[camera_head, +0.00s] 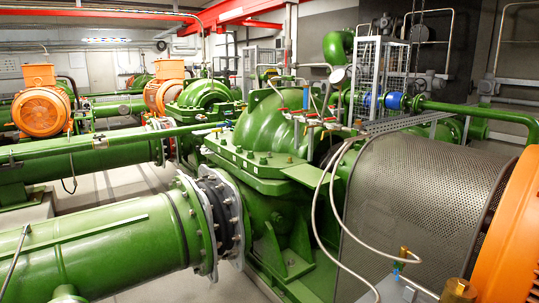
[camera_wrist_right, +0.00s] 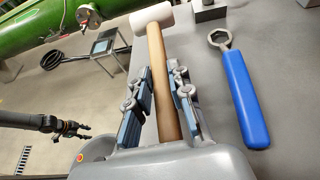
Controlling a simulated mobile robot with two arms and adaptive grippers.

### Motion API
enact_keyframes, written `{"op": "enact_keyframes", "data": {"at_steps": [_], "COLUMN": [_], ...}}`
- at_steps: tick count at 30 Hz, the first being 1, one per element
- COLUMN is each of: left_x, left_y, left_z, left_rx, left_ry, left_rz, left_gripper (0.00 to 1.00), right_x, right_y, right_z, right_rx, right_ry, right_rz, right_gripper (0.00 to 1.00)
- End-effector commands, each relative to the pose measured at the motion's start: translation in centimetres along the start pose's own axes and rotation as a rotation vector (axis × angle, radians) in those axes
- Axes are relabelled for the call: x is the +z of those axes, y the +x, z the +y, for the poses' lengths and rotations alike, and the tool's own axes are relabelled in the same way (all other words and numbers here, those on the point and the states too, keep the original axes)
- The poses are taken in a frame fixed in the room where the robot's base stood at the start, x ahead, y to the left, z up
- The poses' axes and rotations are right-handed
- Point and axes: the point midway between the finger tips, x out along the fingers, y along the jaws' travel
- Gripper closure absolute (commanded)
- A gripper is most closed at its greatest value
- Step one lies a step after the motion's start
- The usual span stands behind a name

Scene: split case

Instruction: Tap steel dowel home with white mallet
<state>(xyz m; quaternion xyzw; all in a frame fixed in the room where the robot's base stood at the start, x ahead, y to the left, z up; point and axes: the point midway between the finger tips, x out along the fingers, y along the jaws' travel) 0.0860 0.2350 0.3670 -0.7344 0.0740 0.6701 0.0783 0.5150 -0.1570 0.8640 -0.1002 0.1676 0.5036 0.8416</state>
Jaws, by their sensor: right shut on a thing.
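The white mallet (camera_wrist_right: 152,17) shows in the right wrist view, with a white head and a wooden handle (camera_wrist_right: 158,62). My right gripper (camera_wrist_right: 157,88) is shut on the handle, which runs between its two blue-grey fingers. The head points away from the gripper, above a grey work surface. A dark gripper (camera_wrist_right: 72,128) at the lower left, which looks like my left one, has its fingers apart and is empty. A grey metal block (camera_wrist_right: 208,9) is cut off by the top edge. I cannot make out the steel dowel. Neither gripper shows in the head view.
A blue-handled ring wrench (camera_wrist_right: 244,92) lies right of the mallet on the grey work surface (camera_wrist_right: 285,60). A small stool or stand (camera_wrist_right: 103,46) and a green pipe (camera_wrist_right: 40,30) are beyond its left edge. The head view shows green pumps (camera_head: 268,135) and orange motors (camera_head: 40,108).

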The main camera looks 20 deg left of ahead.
Motion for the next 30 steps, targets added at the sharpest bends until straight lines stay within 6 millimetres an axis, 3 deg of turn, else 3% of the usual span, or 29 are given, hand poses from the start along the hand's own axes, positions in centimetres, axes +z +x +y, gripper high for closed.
{"op": "enact_keyframes", "data": {"at_steps": [1,6,17,23,30], "left_x": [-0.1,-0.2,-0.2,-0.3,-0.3], "left_y": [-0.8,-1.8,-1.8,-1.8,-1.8], "left_z": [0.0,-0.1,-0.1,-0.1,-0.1], "left_rx": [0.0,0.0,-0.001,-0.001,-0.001], "left_ry": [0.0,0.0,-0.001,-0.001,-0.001], "left_rz": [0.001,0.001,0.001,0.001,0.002], "left_gripper": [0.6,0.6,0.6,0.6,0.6], "right_x": [1.0,2.4,2.6,4.4,5.4], "right_y": [-0.4,-0.9,-1.0,-2.0,-6.8], "right_z": [-0.1,-0.1,0.1,2.9,6.7], "right_rx": [-0.001,-0.001,0.0,0.014,-0.043], "right_ry": [-0.002,-0.001,-0.001,-0.005,0.023], "right_rz": [-0.003,-0.003,-0.004,-0.01,-0.005], "right_gripper": [1.0,1.0,1.0,1.0,1.0]}}
